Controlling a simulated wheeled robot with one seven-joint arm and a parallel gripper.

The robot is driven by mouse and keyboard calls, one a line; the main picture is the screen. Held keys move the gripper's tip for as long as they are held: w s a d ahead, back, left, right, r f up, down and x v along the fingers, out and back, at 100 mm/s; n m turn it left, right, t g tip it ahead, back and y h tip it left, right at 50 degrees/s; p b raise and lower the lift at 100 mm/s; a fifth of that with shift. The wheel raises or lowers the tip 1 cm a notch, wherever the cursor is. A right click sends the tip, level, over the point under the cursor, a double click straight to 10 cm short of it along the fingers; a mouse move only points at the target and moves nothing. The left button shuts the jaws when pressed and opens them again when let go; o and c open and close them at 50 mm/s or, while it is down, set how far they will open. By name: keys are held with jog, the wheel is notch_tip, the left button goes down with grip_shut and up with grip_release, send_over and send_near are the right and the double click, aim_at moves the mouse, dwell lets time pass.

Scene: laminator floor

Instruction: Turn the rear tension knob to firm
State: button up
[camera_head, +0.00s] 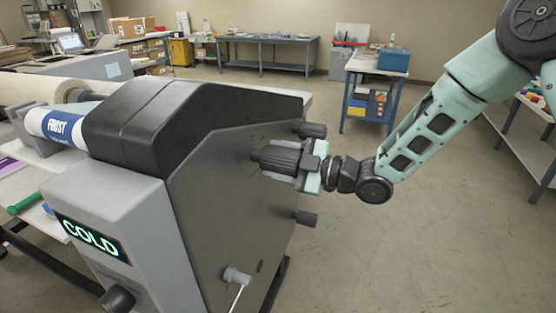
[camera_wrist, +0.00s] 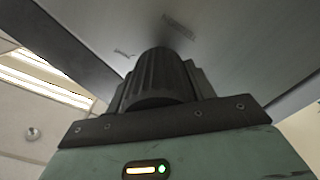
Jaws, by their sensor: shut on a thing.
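The laminator's dark grey side panel (camera_head: 225,190) carries several knobs. My gripper (camera_head: 296,163) is shut around a black ribbed knob (camera_head: 277,157) in the middle of the panel. The wrist view shows this ribbed knob (camera_wrist: 157,78) between the fingers of my gripper (camera_wrist: 160,92), close to the panel face. I cannot tell from labels which is the rear tension knob.
A lit display (camera_head: 90,237) on the machine front reads COLD, with a round knob (camera_head: 117,299) below it. A crank handle (camera_head: 237,276) sticks out low on the side panel. A blue-legged table (camera_head: 376,68) stands behind. The floor to the right is clear.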

jog(key=shift+f+m, duration=0.1)
jog(key=shift+m, duration=0.2)
jog(key=shift+m+b, duration=0.5)
jog(key=m+b, duration=0.1)
jog(key=m, duration=0.8)
jog(key=shift+p, duration=0.3)
jog(key=shift+m, duration=0.5)
jog(key=o, duration=1)
jog(key=shift+c, duration=0.2)
jog(key=shift+d, duration=0.1)
